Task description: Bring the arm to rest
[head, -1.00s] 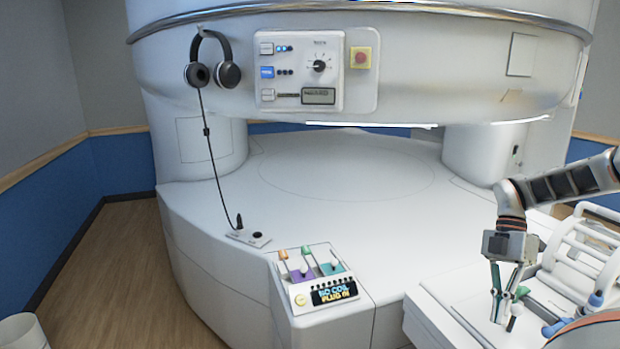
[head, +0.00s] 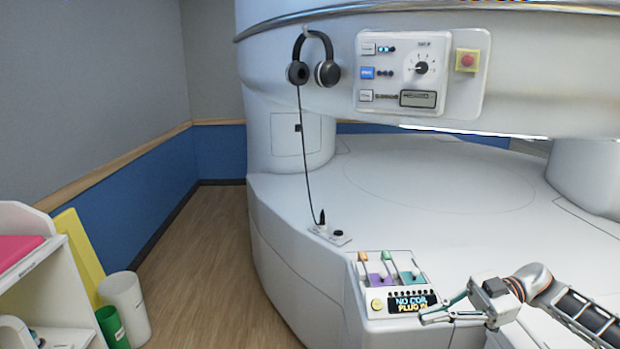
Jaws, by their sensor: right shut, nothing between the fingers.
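My right arm (head: 580,312) comes in from the lower right. Its gripper (head: 425,318) points left, with its fingers shut and nothing between them. In the picture the fingertips lie just below the lit display of the small coil panel (head: 377,307), which reads "NO COIL PLUG IN". I cannot tell whether they touch the panel. My left gripper is out of view.
The white open magnet (head: 440,190) fills the middle and right. Headphones (head: 327,73) hang on it beside a control panel (head: 419,110) and a red button (head: 467,60). A shelf (head: 60,290), white bin (head: 125,305) and green bin (head: 111,327) stand left. Floor between is clear.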

